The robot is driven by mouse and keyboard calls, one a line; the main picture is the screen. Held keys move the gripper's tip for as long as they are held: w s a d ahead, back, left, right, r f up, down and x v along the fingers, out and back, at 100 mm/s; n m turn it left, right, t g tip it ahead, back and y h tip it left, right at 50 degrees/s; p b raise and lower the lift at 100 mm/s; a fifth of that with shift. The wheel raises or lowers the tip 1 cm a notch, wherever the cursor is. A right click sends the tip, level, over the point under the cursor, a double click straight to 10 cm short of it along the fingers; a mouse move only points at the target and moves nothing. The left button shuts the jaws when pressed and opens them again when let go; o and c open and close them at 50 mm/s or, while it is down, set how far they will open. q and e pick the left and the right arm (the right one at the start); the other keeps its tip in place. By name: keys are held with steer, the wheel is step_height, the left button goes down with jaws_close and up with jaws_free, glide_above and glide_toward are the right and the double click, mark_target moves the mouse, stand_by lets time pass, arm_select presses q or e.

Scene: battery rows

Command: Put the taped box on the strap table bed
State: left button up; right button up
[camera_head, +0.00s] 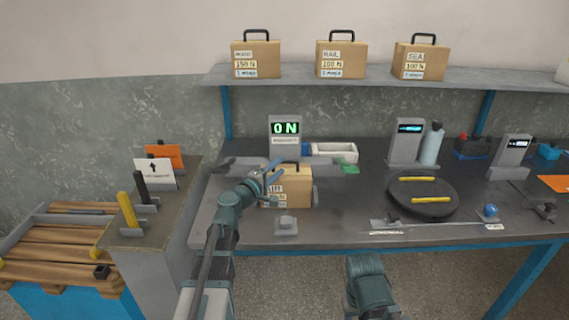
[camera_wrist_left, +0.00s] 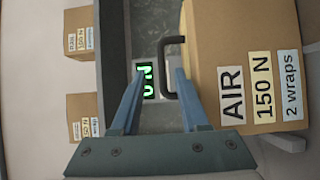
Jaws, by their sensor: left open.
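A cardboard box (camera_head: 290,190) with a dark top handle stands on the bench in front of the display reading "0 N" (camera_head: 285,130). In the left wrist view the box (camera_wrist_left: 215,50) has labels "AIR", "150 N" and "2 wraps". My left gripper (camera_head: 272,174) is at the box's handle. In the wrist view its blue fingers (camera_wrist_left: 160,80) are spread, with the bar of the handle (camera_wrist_left: 166,75) between them in the picture; contact cannot be told. Grey plates (camera_head: 238,163) lie beside the box; my arm and the box hide much of them. My right gripper is out of view.
Several similar labelled boxes with handles, such as one at the left (camera_head: 257,60), stand on the shelf (camera_head: 300,78). A white tray (camera_head: 334,152), a dark turntable (camera_head: 450,205) with yellow bars, and a small grey block (camera_head: 286,225) stand on the bench.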

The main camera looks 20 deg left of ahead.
arm_select(q)
steer(key=v, duration=0.7)
steer(key=shift+s, duration=0.2)
